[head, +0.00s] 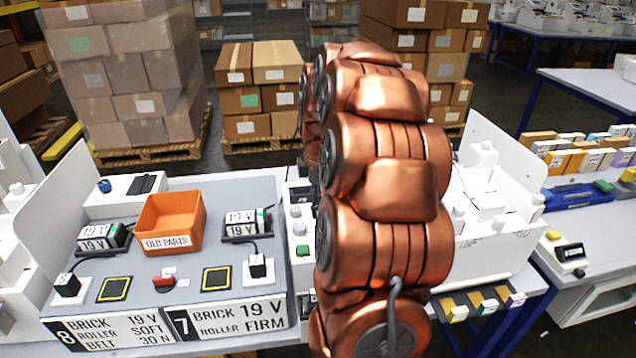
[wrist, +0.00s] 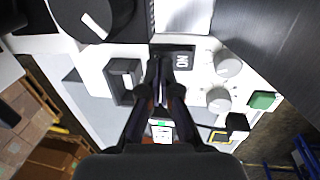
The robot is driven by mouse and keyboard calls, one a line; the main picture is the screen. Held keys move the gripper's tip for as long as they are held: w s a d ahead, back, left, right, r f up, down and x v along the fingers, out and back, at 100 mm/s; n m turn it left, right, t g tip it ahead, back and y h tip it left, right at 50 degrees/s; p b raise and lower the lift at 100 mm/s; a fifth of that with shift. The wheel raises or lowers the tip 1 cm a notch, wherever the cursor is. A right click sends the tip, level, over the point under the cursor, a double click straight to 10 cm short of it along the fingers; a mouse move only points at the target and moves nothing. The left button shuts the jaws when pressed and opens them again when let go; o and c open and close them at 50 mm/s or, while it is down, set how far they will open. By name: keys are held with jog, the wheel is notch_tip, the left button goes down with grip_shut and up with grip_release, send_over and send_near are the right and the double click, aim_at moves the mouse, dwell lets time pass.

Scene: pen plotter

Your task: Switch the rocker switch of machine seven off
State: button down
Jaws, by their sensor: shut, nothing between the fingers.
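In the wrist view my gripper (wrist: 161,68) is shut and empty. Its fingertips are at a dark switch plate (wrist: 184,62) marked ON, on a white control face. The fingers cover part of this plate, so I cannot tell the rocker's position or whether they touch it. In the head view the machine seven label (head: 228,318) reads "BRICK ROLLER 19 V FIRM".
Near the fingertips are a large black knob (wrist: 100,18), a black-framed block (wrist: 124,78), a white knob (wrist: 228,65) and a green button (wrist: 262,100). An orange bin (head: 170,222) and a red switch (head: 164,281) sit on the grey panel to the left.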

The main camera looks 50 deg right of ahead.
jog(key=shift+f, duration=0.3)
jog(key=shift+w, duration=0.1)
